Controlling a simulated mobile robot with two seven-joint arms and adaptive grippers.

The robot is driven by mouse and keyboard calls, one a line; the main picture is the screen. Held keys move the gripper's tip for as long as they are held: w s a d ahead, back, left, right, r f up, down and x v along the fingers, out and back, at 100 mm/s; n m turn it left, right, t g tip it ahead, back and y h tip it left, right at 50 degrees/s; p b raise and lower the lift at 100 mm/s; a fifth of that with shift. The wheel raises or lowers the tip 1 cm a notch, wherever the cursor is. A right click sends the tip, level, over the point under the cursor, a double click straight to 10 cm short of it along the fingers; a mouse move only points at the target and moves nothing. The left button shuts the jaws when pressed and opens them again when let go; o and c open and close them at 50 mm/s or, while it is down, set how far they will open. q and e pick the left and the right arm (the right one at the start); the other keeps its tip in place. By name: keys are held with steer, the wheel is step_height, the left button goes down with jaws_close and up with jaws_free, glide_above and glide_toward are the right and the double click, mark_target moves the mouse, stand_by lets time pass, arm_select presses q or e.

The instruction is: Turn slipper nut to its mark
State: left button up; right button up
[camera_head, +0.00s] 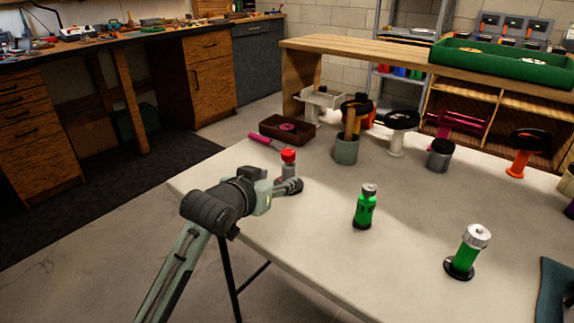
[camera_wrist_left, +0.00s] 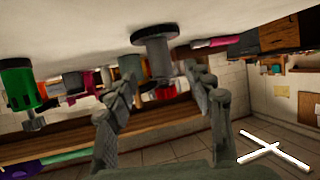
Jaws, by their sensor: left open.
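A small grey post with a red cap (camera_head: 288,155) stands on a dark round base near the table's left edge; I take it to hold the slipper nut, but no mark can be made out. My left gripper (camera_head: 284,182) is right by this post in the head view and partly covers its lower part. In the left wrist view, which is upside down, the open fingers (camera_wrist_left: 160,82) lie either side of the grey post (camera_wrist_left: 156,55), with red showing between them. I cannot tell whether they touch it. My right gripper is not in view.
A green bottle (camera_head: 365,208) and a green cylinder with a silver cap (camera_head: 468,253) stand on the white table (camera_head: 320,235). Behind are a grey-green tool cup (camera_head: 346,151), a brown tray (camera_head: 271,127), a pink-handled tool (camera_head: 265,141) and several round stands. The table's middle is clear.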

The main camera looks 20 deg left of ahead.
mark_target(285, 174)
arm_select(q)
steer(key=shift+w+d+f, duration=0.1)
steer(key=shift+w, duration=0.35)
steer(key=shift+w+f, duration=0.1)
steer(key=shift+w, duration=0.2)
steer(key=x, duration=0.5)
steer(key=shift+w+f, duration=0.1)
steer(key=shift+w, duration=0.1)
steer(key=shift+w+f, duration=0.15)
steer(key=shift+w, duration=0.25)
steer(key=c, duration=0.5)
jaws_close()
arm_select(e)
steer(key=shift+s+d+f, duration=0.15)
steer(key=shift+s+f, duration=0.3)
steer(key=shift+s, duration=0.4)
